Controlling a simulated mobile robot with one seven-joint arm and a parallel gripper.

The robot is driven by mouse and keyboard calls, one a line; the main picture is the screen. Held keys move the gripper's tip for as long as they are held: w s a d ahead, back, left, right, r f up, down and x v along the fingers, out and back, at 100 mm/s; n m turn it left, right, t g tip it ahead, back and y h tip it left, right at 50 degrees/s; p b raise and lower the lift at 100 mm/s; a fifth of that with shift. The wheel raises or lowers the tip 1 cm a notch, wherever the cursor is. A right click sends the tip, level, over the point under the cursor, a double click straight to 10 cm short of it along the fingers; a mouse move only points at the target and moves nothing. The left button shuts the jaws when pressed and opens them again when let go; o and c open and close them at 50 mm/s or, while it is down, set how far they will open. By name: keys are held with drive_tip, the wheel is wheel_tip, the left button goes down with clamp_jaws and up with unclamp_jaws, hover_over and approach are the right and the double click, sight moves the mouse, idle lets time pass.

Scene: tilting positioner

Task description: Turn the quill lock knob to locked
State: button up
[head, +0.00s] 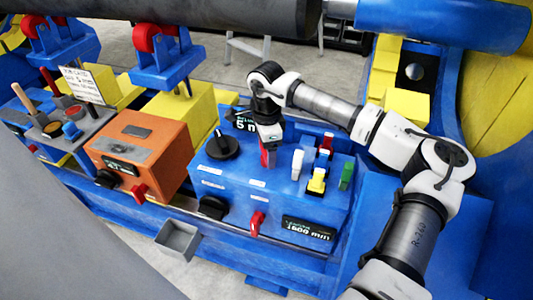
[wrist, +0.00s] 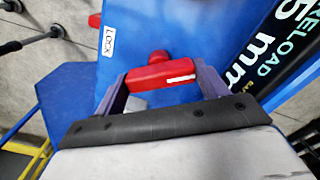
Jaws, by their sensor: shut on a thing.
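The quill lock knob is a red bar handle (wrist: 160,75) on the blue control box (head: 230,190). In the wrist view it lies between the fingers of my gripper (wrist: 163,88), with a finger at each end. Its white mark is towards the right end, away from the white LOCK label (wrist: 109,41) at upper left. In the head view my gripper (head: 268,158) points down onto the box top and mostly hides the knob. My gripper is shut on the knob.
White, yellow and green levers (head: 317,181) stand just right of my gripper. A black dial (head: 222,145) is to its left. Another red handle (head: 257,223) is on the box front. An orange box (head: 150,145) stands further left, with a grey bin (head: 178,240) below.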

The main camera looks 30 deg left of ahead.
drive_tip(key=m+b, duration=0.2)
drive_tip(key=m, duration=0.1)
drive_tip(key=shift+f+m, duration=0.15)
drive_tip(key=shift+m, duration=0.15)
drive_tip(key=shift+m+b, duration=0.7)
drive_tip(key=shift+m, duration=1)
drive_tip(key=o, duration=1)
drive_tip(key=shift+r, duration=0.25)
wheel_tip(320, 180, up, 14)
drive_tip(key=shift+f, duration=0.15)
drive_tip(key=shift+s+f, duration=0.1)
